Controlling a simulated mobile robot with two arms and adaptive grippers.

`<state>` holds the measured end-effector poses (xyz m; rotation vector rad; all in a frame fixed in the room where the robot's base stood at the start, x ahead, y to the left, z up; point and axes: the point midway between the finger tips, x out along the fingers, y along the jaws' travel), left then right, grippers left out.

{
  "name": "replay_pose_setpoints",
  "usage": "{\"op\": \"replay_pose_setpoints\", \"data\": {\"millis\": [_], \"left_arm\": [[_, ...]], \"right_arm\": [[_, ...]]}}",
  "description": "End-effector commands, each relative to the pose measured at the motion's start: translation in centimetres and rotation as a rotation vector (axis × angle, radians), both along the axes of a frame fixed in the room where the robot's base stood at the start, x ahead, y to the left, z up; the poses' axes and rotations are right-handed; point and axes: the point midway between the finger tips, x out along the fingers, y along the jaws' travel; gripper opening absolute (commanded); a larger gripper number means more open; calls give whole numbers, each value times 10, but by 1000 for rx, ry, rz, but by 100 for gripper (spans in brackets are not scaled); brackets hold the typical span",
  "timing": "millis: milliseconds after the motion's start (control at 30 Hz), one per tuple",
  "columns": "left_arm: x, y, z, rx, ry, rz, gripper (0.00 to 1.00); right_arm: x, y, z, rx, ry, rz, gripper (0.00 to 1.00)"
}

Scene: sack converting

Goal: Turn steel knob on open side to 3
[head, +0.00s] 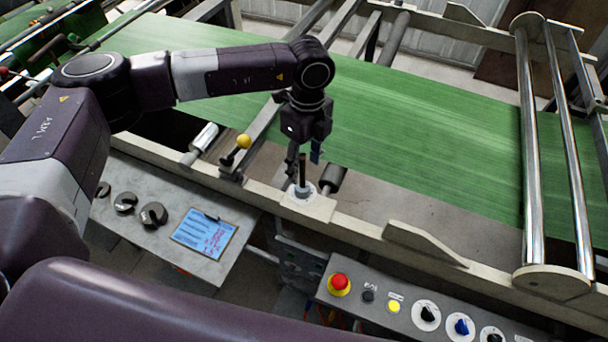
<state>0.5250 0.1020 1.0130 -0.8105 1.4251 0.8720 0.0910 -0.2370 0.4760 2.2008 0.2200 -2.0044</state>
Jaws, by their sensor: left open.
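A small steel knob (302,190) sits on a pale round dial plate on the cream side rail of the machine. A thin dark upright piece rises from it. I cannot read the dial's marks or its setting. My left gripper (303,160) points down just above the knob. Its fingers are open and spread around the upright piece, and they partly hide it. I cannot tell whether they touch it. My right gripper is not in view.
A green belt (430,130) runs behind the rail (350,222). A yellow ball-ended lever (243,142) stands left of the knob. A control panel (378,315) with a red button (340,282) is in front. A blue note (204,233) lies on a grey shelf (135,190).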

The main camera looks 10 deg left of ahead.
Motion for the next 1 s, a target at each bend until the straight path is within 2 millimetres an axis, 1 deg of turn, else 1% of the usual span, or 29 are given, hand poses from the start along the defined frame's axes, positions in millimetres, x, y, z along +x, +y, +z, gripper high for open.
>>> {"op": "replay_pose_setpoints", "data": {"millis": [67, 167, 400, 500, 600, 733, 900, 933, 1000], "left_arm": [[-1, 0, -3, 1, 3, 11, 47], [-2, 0, -14, 1, 4, 13, 47], [-4, 1, -52, 1, 4, 11, 47], [-4, 2, -65, 1, 4, 11, 47], [-3, 2, -73, 1, 2, 11, 47], [-4, 2, -78, 1, 1, 10, 47], [-3, 2, -78, 1, 1, 10, 47], [-3, 2, -78, 1, 1, 10, 46], [-3, 2, -78, 1, 1, 10, 38]], "right_arm": [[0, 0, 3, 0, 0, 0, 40], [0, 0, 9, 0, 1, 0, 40], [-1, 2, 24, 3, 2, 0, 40], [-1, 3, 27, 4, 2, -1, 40], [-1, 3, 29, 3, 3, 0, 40], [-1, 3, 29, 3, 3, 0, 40], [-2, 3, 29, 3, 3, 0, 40], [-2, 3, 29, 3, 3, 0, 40], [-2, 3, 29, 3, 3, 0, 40]]}}
